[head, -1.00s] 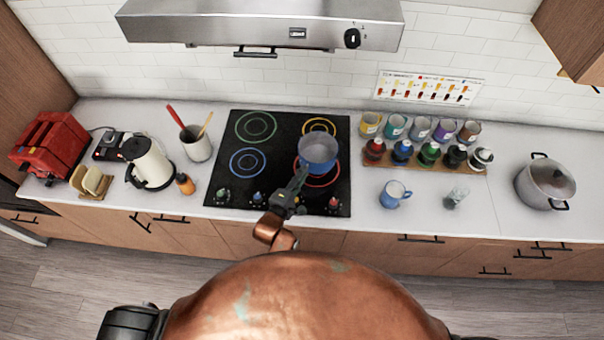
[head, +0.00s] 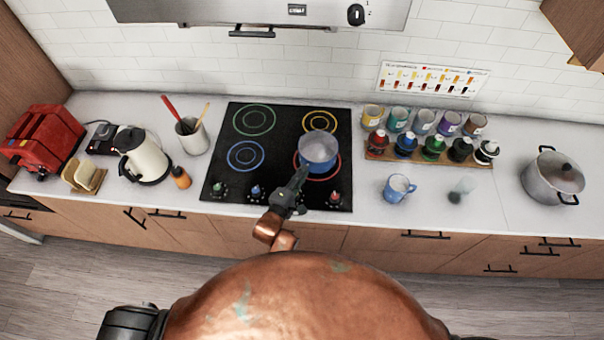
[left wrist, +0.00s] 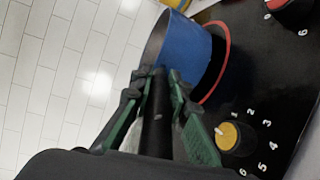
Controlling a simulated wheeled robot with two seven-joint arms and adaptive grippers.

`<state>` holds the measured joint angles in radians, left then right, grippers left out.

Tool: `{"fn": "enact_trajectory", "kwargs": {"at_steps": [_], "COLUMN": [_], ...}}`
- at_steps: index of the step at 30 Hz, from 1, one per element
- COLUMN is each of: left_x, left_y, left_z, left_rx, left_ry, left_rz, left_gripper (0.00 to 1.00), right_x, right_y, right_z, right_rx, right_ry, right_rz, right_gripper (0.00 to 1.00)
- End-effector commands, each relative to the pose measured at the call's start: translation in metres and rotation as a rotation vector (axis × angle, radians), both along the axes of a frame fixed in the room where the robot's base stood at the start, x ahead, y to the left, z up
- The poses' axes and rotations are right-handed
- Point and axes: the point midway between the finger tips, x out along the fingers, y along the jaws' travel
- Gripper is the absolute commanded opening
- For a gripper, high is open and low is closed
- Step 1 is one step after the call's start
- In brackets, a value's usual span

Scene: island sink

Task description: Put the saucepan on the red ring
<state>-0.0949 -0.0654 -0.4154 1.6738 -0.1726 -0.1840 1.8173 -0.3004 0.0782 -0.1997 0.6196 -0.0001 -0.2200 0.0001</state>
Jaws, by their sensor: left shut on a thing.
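The blue saucepan (head: 318,150) is at the front right of the black cooktop (head: 228,170), over the red ring (head: 326,175). My left gripper (head: 296,181) is shut on the pan's dark handle. In the left wrist view the green fingers (left wrist: 160,100) sit on both sides of the handle. The pan's blue wall (left wrist: 185,55) is upright, with part of the red ring (left wrist: 222,65) beside it. I cannot tell whether the pan's base touches the glass. My right gripper is not in view.
A yellow ring (head: 319,119) lies behind the pan, and a blue ring (head: 245,156) and green ring (head: 254,120) lie to the left. Knobs line the front edge. A blue mug (head: 398,188) and paint bottles (head: 432,147) stand right of the cooktop.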

Motion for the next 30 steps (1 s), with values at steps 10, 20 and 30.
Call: {"fn": "enact_trajectory", "kwargs": {"at_steps": [10, 20, 30], "left_x": [0.001, 0.001, 0.001], "left_y": [-0.001, -0.001, 0.000], "left_z": [-0.001, -0.007, -0.009], "left_rx": [-0.003, -0.003, -0.002], "left_ry": [-0.007, -0.008, -0.004], "left_rz": [-0.001, 0.000, 0.000], "left_gripper": [0.00, 0.00, 0.30], "right_x": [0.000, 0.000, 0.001], "right_y": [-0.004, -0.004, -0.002], "right_z": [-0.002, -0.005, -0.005], "right_rx": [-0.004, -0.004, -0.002], "right_ry": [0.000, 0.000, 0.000], "right_rz": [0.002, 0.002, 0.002], "right_gripper": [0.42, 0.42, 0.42]}}
